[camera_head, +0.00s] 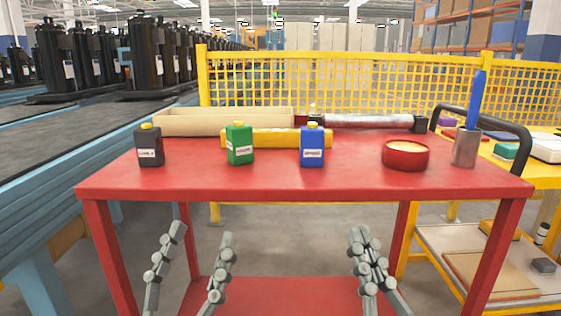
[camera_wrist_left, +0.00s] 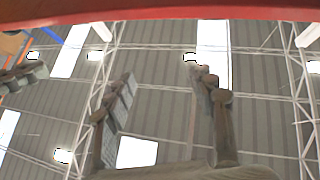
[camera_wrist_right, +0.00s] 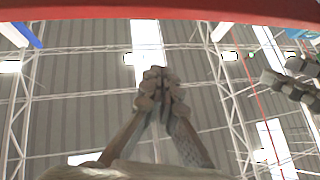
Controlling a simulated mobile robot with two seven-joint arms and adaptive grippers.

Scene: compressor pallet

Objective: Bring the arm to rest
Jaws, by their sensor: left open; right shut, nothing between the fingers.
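My left gripper (camera_head: 200,238) is in front of the red cart, below its top, with its two fingers spread and nothing between them. In the left wrist view its fingers (camera_wrist_left: 165,85) stand apart, pointing up. My right gripper (camera_head: 363,236) is also in front of the cart, below its top, with its fingers together and empty. The right wrist view shows its fingertips (camera_wrist_right: 158,78) meeting. Both grippers are apart from the objects on the cart. The red cart edge crosses the top of both wrist views.
On the red cart (camera_head: 290,184) stand a black bottle (camera_head: 149,148), a green bottle (camera_head: 240,146), a blue bottle (camera_head: 312,147), a round red tin (camera_head: 405,158) and a metal cup (camera_head: 465,150) with a blue tool. A yellow mesh fence (camera_head: 380,85) is behind. A conveyor (camera_head: 50,175) runs left.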

